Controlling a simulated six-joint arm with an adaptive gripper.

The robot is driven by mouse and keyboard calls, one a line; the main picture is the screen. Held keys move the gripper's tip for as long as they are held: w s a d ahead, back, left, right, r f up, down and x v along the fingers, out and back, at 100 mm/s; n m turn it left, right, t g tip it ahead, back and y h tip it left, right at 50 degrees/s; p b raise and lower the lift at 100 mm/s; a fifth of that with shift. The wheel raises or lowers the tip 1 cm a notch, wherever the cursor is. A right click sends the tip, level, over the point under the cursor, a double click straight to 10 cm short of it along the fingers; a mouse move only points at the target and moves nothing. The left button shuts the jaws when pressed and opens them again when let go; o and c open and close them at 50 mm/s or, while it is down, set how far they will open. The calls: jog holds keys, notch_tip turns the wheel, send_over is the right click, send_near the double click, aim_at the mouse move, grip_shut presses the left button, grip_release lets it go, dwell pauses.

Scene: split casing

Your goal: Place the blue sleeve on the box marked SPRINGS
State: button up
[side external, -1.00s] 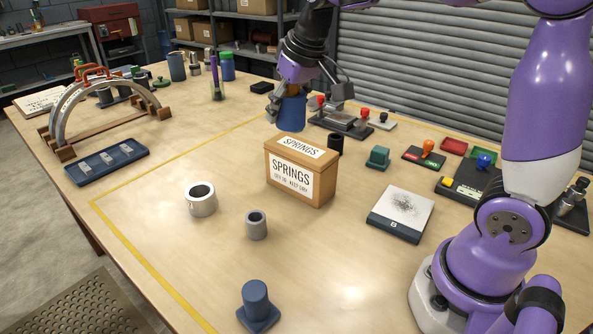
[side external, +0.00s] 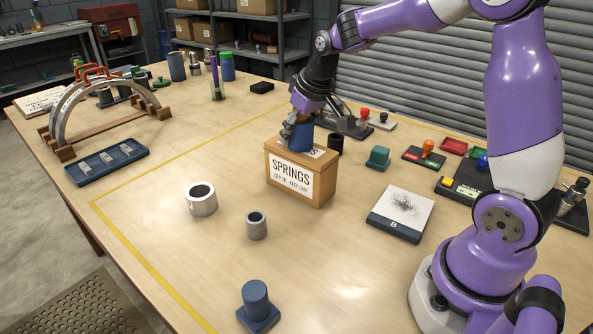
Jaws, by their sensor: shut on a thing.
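The blue sleeve (side external: 301,138) is upright in my gripper (side external: 300,128), at the top of the SPRINGS box. Its lower end appears to meet the lid, but I cannot tell whether it rests there or is just above. My gripper is shut on the sleeve from above, and its fingers partly hide it. The cardboard box marked SPRINGS (side external: 291,180) stands closed on the table, with a label on its front. The sleeve covers part of the label on the lid.
A black sleeve (side external: 335,144) stands close behind the box. A silver ring (side external: 202,201) and a grey sleeve (side external: 256,225) stand in front. A blue post on a base (side external: 257,305) is nearer. A dark-edged pad (side external: 401,213) lies to the right. The table left of the box is clear.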

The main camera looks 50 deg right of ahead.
jog(key=o, duration=1.4)
jog(key=shift+f, duration=0.15)
jog(key=shift+o, duration=0.2)
jog(key=d+v, duration=0.1)
jog(key=v, duration=1)
jog(key=s+a+f, duration=0.2)
jog(key=s+a, duration=0.2)
jog(key=s, duration=0.2)
jog(key=s+a+f+n+t, duration=0.1)
jog(key=s+a+f, duration=0.1)
jog(key=s+a, duration=0.3)
jog(key=shift+s+f+y, duration=0.25)
jog(key=shift+s+y, duration=0.05)
jog(key=shift+s, duration=0.9)
